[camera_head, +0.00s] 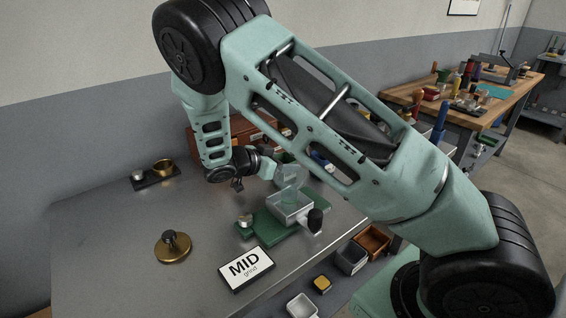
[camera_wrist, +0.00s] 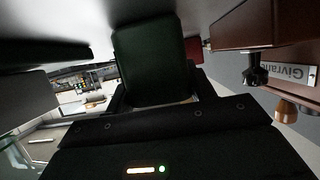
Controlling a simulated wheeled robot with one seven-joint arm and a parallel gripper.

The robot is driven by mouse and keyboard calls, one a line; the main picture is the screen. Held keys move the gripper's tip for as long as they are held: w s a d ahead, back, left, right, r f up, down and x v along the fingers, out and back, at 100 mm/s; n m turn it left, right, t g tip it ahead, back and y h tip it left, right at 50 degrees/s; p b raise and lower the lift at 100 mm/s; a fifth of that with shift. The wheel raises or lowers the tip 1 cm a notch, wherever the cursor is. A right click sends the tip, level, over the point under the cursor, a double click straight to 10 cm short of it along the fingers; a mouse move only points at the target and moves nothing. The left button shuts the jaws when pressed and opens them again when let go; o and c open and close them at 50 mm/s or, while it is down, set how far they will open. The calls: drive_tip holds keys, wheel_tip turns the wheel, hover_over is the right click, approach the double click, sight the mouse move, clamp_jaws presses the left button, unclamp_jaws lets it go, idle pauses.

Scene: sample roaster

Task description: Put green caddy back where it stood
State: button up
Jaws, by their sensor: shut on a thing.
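The green caddy (camera_wrist: 150,60) shows in the wrist view as a dark green box, close up in front of the palm. My gripper (camera_wrist: 154,98) is shut on it. In the head view my gripper (camera_head: 264,168) is over the far side of the metal table, beyond the clear-topped device. The caddy is mostly hidden there by my arm and that device, so I cannot tell whether it touches the table.
A device on a green base (camera_head: 262,232) stands near my gripper. A MID sign (camera_head: 246,268), a brass weight (camera_head: 172,248) and a black cup tray (camera_head: 155,178) are on the table. Brown drawers (camera_wrist: 232,42) stand close right in the wrist view.

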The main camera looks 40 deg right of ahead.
drive_tip(key=o, duration=1.1)
drive_tip(key=shift+f, duration=0.1)
drive_tip(key=shift+a, duration=0.1)
drive_tip(key=b+v, duration=0.1)
drive_tip(key=v, duration=1.1)
